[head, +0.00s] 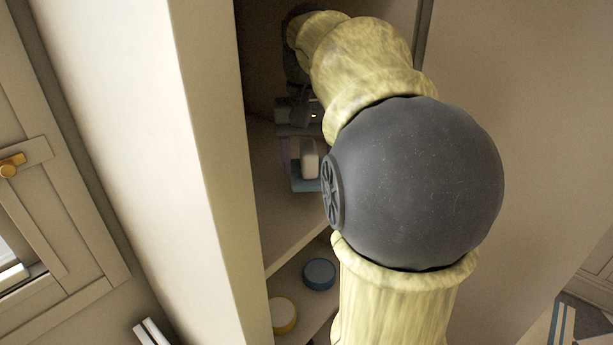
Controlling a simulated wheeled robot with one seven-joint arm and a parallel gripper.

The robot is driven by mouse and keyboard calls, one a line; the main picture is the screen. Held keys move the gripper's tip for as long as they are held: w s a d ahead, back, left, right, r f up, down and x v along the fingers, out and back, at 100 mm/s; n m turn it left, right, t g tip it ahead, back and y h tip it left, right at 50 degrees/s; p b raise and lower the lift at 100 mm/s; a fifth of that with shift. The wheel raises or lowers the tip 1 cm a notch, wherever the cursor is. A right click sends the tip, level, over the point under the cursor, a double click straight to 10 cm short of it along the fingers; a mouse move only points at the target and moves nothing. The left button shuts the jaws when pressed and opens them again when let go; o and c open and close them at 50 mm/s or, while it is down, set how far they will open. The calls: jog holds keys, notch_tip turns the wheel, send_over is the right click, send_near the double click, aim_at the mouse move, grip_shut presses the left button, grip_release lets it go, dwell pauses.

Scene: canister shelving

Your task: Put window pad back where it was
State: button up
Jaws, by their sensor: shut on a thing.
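My arm reaches over into a tall, narrow shelf unit. My gripper (300,140) is inside it, above a shelf board (292,215), and is mostly dark and shadowed. It is shut on a small blue-grey item (306,186) with a pale block at its top, which I take to be the window pad. My arm hides part of it. I cannot tell whether the item touches the shelf board or hangs just above it. The fingertips are too small and dark to make out clearly.
On a lower shelf stand a round blue-lidded canister (319,273) and a round white-topped, yellow-sided canister (283,314). The unit's left side panel (205,150) stands close to my arm. A wide beige panel (530,130) is at the right. Bare board shows in front of the item.

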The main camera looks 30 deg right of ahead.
aim_at(308, 145)
jog(key=shift+w+d+f, duration=0.1)
jog(key=shift+f, duration=0.15)
jog(key=shift+f, duration=0.25)
notch_tip(308, 145, down, 2)
jog(key=shift+f, duration=0.7)
jog(key=o, duration=0.9)
jog(key=shift+w, duration=0.1)
jog(key=shift+r, duration=0.1)
jog(key=shift+r+p, duration=0.4)
jog(key=shift+r, duration=3.3)
